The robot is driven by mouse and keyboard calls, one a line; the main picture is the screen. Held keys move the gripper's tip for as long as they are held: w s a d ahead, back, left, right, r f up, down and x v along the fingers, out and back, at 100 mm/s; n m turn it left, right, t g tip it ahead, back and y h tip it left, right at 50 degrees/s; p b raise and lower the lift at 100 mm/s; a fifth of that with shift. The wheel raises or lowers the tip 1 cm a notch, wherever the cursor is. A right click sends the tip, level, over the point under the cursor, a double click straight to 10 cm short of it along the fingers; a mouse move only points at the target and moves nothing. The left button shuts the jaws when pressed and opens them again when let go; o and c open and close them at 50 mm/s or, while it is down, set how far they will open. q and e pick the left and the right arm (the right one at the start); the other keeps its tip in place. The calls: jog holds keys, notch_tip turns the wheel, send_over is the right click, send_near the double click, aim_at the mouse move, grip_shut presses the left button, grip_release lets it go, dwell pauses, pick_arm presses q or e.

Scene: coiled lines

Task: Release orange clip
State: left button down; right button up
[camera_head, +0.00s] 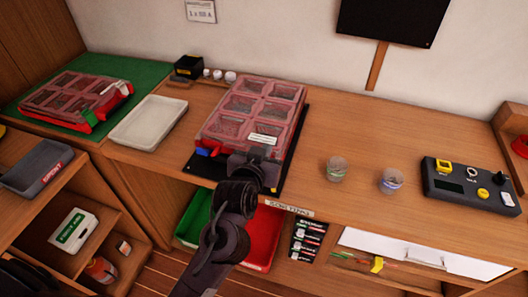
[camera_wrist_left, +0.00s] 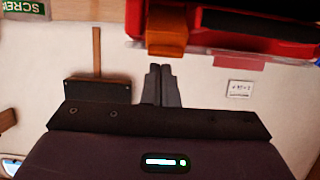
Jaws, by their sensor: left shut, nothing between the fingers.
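A red case (camera_head: 208,138) with a clear pinkish lid (camera_head: 262,91) over several compartments stands on a dark mat on the workbench, in the middle of the head view. A blue clip (camera_head: 203,152) and a red clip (camera_head: 216,151) show at its front left. The orange clip (camera_wrist_left: 167,30) shows in the upside-down left wrist view at the case's front edge; in the head view my arm hides that spot. I cannot tell if it is latched. My left gripper (camera_head: 252,160) is at the case's front edge, and its fingers (camera_wrist_left: 161,84) are shut and empty, apart from the clip.
A second case (camera_head: 70,98) lies on a green mat at left, next to a white tray (camera_head: 148,122). Green and red bins (camera_head: 262,240) sit below the bench edge.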

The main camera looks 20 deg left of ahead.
pick_arm(q)
jog(key=r+p, duration=0.1)
jog(key=w+r+p, duration=0.1)
jog(key=r, duration=0.1)
jog(key=shift+w, duration=0.3)
jog(key=f+p+v, duration=0.1)
jog(key=p+v, duration=0.5)
jog(key=v, duration=0.3)
jog(key=shift+s, duration=0.55)
